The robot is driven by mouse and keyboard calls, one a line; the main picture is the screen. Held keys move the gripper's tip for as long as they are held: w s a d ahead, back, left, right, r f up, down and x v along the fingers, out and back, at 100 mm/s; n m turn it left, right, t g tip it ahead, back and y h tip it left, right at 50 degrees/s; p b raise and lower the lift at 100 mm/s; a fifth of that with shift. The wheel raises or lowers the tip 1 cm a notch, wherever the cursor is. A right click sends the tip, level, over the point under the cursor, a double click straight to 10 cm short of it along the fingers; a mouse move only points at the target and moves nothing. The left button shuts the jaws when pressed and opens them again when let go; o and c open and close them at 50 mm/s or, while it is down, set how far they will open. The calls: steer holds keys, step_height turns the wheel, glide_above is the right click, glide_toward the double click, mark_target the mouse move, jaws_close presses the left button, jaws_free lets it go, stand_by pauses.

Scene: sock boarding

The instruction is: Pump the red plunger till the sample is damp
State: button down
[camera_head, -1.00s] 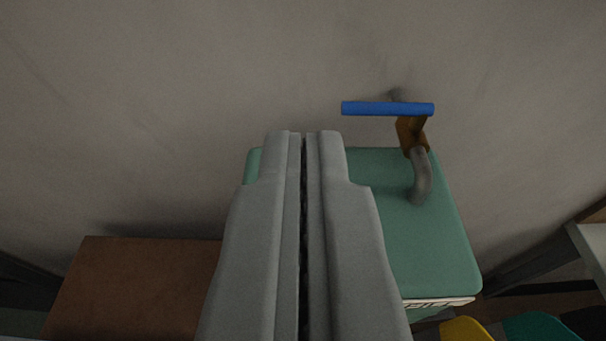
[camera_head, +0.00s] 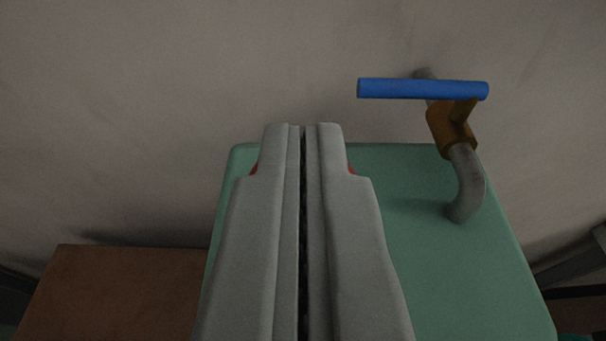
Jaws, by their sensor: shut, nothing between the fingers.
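My gripper (camera_head: 303,128) is shut and empty, its two grey fingers side by side in the middle of the view. It is above a green box-like top (camera_head: 420,260). Small bits of red (camera_head: 352,169) show at both sides of the fingers, likely the red plunger; the rest of it is hidden behind the fingers. I cannot tell whether the fingers touch it. No sample can be made out.
A grey bent pipe (camera_head: 467,185) with a brown valve body (camera_head: 450,130) and a blue bar handle (camera_head: 422,89) rises at the right of the green top. A brown surface (camera_head: 115,290) lies at lower left. A plain grey wall (camera_head: 200,70) stands behind.

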steer(key=shift+f, duration=1.85)
steer(key=shift+r, duration=0.55)
steer(key=s+r, duration=0.5)
steer(key=s, duration=0.5)
steer(key=shift+r, duration=0.3)
steer(key=shift+w, duration=0.1)
